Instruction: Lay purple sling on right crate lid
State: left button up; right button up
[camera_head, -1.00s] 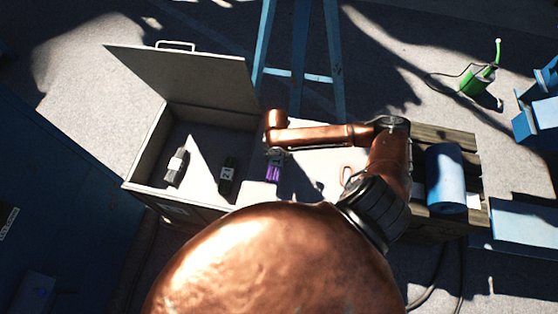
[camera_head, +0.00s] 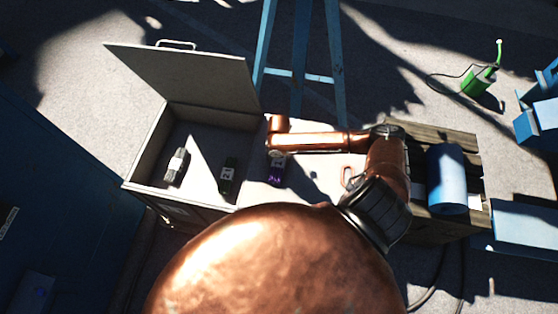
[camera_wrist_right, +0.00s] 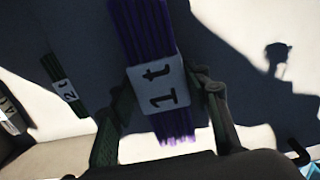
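The purple sling (camera_head: 276,179), with a white "1t" label, shows over the pale right crate lid (camera_head: 318,162) in the head view. In the right wrist view the purple sling (camera_wrist_right: 176,125) runs between the two fingers of my right gripper (camera_wrist_right: 165,95), which flank the label. My right gripper appears shut on it; a small gap by one finger is hard to judge. In the head view my right arm hides most of that gripper. Whether the sling's underside touches the lid is unclear. My left gripper is not in view.
Left of the lid, an open crate (camera_head: 140,150) holds a green "2t" sling (camera_head: 228,178) and a grey sling (camera_head: 176,167). Its raised lid (camera_head: 190,75) stands behind. A blue roll (camera_head: 445,178) lies on a wooden pallet (camera_head: 440,130) at right. A blue trestle (camera_head: 300,60) stands behind.

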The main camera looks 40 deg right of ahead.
jog(key=o, duration=0.3)
notch_tip(320, 180, up, 12)
jog(key=shift+r+p, duration=0.2)
jog(key=shift+p, duration=0.3)
dwell(0.3)
